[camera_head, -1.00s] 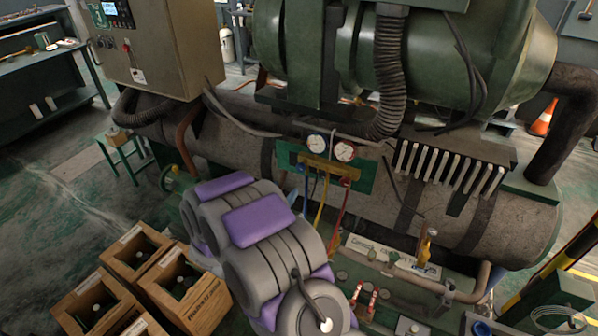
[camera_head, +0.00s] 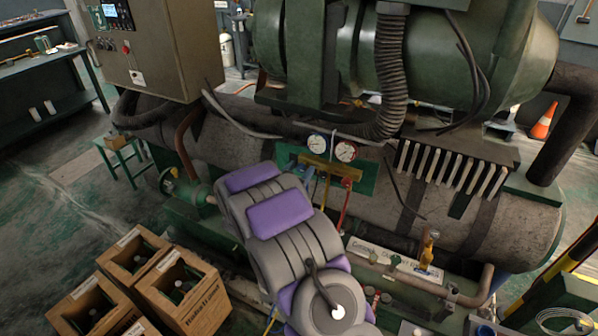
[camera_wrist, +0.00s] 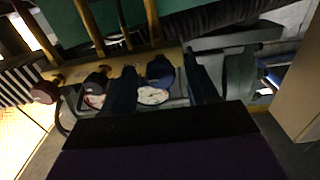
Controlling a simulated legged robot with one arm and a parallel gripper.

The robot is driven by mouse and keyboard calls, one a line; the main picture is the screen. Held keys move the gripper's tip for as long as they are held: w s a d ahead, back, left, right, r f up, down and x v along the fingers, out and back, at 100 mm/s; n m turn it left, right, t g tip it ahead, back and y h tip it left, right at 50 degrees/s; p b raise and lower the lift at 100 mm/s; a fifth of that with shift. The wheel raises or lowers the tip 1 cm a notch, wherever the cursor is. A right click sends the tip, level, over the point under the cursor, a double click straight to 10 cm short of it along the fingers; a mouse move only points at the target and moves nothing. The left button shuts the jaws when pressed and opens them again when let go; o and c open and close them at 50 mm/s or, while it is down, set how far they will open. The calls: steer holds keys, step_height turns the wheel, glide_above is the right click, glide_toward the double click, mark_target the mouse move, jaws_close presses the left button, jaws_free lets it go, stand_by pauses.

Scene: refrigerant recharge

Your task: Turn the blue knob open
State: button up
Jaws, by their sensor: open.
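The brass gauge manifold (camera_head: 335,168) is mounted on a green plate on the machine, with a blue-rimmed gauge (camera_head: 317,143) and a red-rimmed gauge (camera_head: 345,151) above it. In the wrist view the manifold (camera_wrist: 150,60) appears turned over, with hoses at the top and the gauges below. A dull red knob (camera_wrist: 44,92) sits at its left end there.
Yellow and red hoses (camera_head: 343,205) hang below the manifold. A ribbed black hose (camera_head: 391,80) runs down at the right. A grey control cabinet (camera_head: 160,50) stands at the left, above the large tank.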

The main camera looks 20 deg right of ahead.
steer(key=shift+a, duration=0.2)
steer(key=shift+c, duration=0.2)
steer(key=shift+c, duration=0.9)
steer(key=shift+d, duration=0.1)
steer(key=c, duration=0.8)
steer(key=shift+r, duration=0.1)
